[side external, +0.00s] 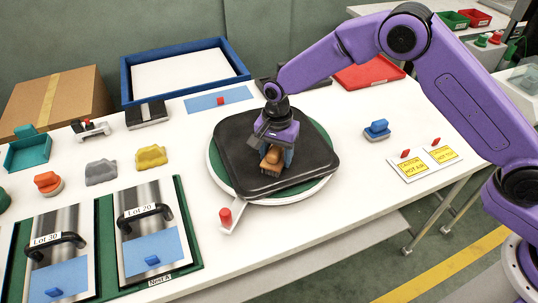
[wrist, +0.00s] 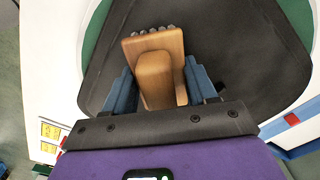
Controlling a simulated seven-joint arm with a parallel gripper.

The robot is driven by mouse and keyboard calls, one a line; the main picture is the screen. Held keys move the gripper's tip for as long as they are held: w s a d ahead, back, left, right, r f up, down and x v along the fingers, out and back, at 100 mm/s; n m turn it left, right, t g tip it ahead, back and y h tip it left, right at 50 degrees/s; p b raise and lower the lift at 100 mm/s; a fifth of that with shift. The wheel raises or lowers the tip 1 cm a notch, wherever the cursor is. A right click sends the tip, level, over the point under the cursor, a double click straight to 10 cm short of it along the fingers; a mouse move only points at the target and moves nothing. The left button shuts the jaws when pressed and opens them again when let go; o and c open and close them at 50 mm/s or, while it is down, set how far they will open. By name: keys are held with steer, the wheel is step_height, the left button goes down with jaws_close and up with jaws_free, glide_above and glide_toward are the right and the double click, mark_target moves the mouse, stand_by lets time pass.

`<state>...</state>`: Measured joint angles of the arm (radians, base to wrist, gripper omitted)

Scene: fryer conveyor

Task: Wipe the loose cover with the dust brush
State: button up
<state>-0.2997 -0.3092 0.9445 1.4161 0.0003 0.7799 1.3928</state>
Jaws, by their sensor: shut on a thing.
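A black, round-cornered cover (side external: 305,165) lies on the green-topped round turntable (side external: 213,165) in the middle of the table. It also fills much of the wrist view (wrist: 240,50). The brush (side external: 271,160) is at or just above the cover's surface; contact cannot be told. Grey bristle tufts show along its far edge in the wrist view.
A red-knobbed lever (side external: 226,216) sticks out at the turntable's front. Two metal plates with black handles, Lot 20 (side external: 137,225) and Lot 30 (side external: 45,237), lie front left.

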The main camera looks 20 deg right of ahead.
mark_target(303, 155)
steer(key=shift+d, duration=4)
steer(key=shift+d+r, duration=0.1)
step_height(303, 155, up, 8)
